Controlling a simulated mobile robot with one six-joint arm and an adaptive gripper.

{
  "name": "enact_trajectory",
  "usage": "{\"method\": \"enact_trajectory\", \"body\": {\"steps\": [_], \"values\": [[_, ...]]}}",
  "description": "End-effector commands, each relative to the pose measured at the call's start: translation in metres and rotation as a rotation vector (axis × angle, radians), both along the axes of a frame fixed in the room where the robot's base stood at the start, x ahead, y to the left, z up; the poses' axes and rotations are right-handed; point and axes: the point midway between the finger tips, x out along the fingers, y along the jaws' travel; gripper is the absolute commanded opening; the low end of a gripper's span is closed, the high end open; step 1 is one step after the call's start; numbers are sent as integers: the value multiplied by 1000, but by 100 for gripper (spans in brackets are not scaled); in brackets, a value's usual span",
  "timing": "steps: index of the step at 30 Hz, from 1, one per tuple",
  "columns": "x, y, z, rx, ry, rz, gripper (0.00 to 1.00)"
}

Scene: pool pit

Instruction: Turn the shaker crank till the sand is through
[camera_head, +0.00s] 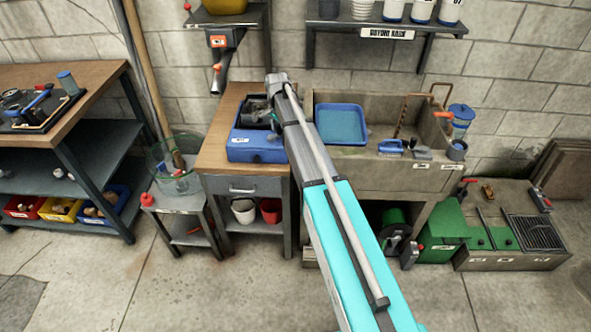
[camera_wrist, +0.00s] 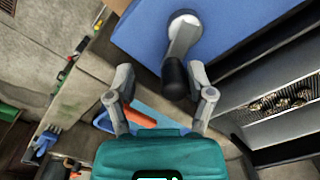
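The shaker is a blue box (camera_head: 257,148) on a wood-topped cabinet, partly hidden by my arm in the head view. In the wrist view its blue side (camera_wrist: 135,35) fills the top. A crank (camera_wrist: 183,45) with a round silver hub and a black knob (camera_wrist: 174,80) sticks out from it. My gripper (camera_wrist: 161,74) is open, its two fingers apart. The knob shows between the fingertips, nearer the right one; I cannot tell whether they touch. My arm hides the gripper in the head view. The sand is not clearly seen.
A grey slotted part (camera_wrist: 285,115) with brownish grains lies right of the shaker in the wrist view. A blue tray (camera_head: 341,125) sits in the sink bench (camera_head: 375,176) to the right. A red-tipped tool (camera_head: 217,75) hangs on the wall behind.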

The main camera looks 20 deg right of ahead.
Motion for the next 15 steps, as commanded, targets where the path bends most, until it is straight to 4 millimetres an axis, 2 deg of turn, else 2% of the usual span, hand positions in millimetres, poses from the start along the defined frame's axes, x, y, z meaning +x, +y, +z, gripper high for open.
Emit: {"method": "enact_trajectory", "body": {"steps": [15], "values": [[-11,5,0,0,0,-335,68]]}}
